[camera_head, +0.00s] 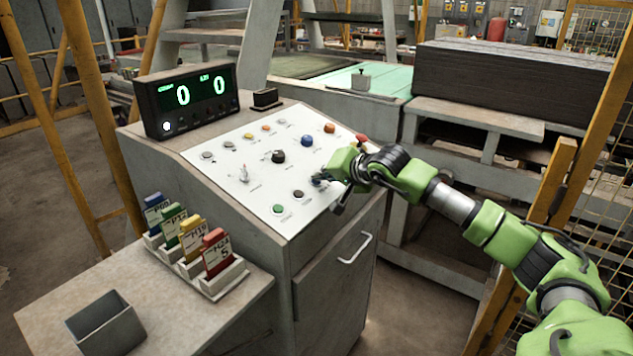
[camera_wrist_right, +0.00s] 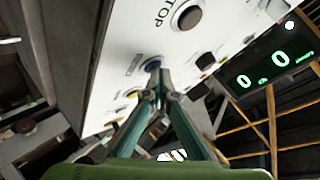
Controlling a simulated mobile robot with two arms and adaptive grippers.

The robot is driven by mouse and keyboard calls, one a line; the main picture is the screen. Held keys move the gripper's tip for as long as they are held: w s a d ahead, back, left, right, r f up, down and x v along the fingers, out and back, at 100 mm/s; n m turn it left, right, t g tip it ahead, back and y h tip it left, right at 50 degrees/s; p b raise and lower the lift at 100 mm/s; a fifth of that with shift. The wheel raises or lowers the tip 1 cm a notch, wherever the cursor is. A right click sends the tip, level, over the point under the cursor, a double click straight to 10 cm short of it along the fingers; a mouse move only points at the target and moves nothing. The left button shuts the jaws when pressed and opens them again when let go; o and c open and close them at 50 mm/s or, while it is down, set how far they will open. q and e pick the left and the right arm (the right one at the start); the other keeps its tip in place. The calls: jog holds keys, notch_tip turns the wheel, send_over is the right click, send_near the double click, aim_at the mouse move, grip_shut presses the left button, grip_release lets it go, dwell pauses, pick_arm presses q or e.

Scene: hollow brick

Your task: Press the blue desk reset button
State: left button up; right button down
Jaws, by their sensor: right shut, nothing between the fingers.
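The sloping white control panel (camera_head: 238,160) fills the middle of the head view. In the right wrist view a dark blue button (camera_wrist_right: 152,65) with a small label beside it sits right beyond my fingertips. Another blue knob (camera_head: 307,141) stands higher on the panel. My left gripper is not in view.
A green button (camera_head: 278,208) and several knobs share the panel. A display (camera_head: 186,98) reading 0 and 0 stands behind it. Coloured cards in a rack (camera_head: 223,278) and a grey bin (camera_head: 105,322) stand at front left. A yellow post (camera_head: 535,230) is near my right arm.

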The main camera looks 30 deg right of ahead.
aim_at(326, 190)
jog(key=shift+s+r, duration=0.2)
jog(key=shift+r, duration=0.55)
jog(key=r, duration=0.1)
jog(key=s+r+p, duration=0.1)
jog(key=r, duration=0.1)
jog(key=r+p, duration=0.1)
jog(key=shift+s+d+r, duration=0.15)
jog(key=shift+d+r, duration=0.15)
jog(key=shift+r, duration=0.1)
dwell(0.9)
